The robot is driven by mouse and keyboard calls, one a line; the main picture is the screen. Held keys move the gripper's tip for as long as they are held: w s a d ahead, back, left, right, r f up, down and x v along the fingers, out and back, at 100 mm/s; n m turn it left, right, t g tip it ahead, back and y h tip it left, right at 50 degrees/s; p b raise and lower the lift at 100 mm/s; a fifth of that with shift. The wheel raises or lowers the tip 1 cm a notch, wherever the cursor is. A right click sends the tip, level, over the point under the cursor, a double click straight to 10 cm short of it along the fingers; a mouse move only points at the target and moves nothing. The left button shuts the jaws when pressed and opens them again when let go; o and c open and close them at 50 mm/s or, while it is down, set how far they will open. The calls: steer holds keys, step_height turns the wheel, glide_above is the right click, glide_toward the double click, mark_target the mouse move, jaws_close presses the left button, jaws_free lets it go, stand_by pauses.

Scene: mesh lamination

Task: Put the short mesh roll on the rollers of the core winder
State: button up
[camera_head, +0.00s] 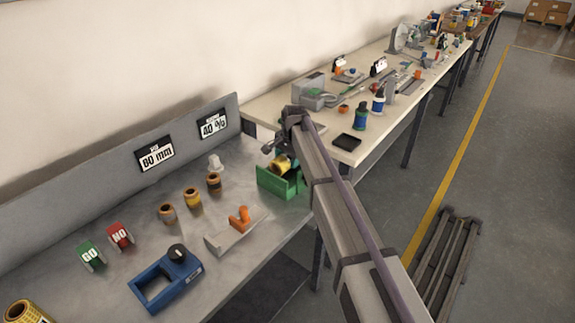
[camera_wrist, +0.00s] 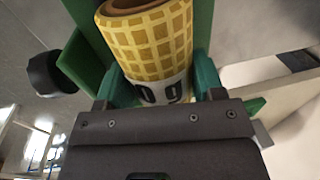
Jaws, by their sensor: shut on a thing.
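A yellow mesh roll with a grid pattern and a white printed band (camera_wrist: 150,45) is between the teal fingers of my gripper (camera_wrist: 163,88), which is shut on it. In the head view the yellow roll (camera_head: 281,163) shows beside the end of my arm, at a green stand (camera_head: 275,183), apparently the core winder, on the grey bench. In the wrist view green walls (camera_wrist: 90,62) stand around the roll, with a black knob (camera_wrist: 48,73) to the left. The rollers are hidden, so I cannot tell whether the roll touches them.
Several small rolls (camera_head: 192,197) stand on the grey bench. A blue frame with a black knob (camera_head: 150,285), a grey holder with an orange part (camera_head: 235,232), and green GO (camera_head: 90,256) and red NO (camera_head: 120,236) pieces are nearby. A cream bench (camera_head: 300,118) adjoins behind.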

steer(key=shift+f, duration=0.1)
steer(key=o, duration=1.1)
steer(key=r+p, duration=0.4)
steer(key=d+r+p, duration=0.1)
steer(key=r+p, duration=0.3)
steer(key=s+r+p, duration=0.1)
steer(key=r+p, duration=0.3)
steer(key=shift+d+r, duration=0.2)
steer(key=shift+d, duration=0.05)
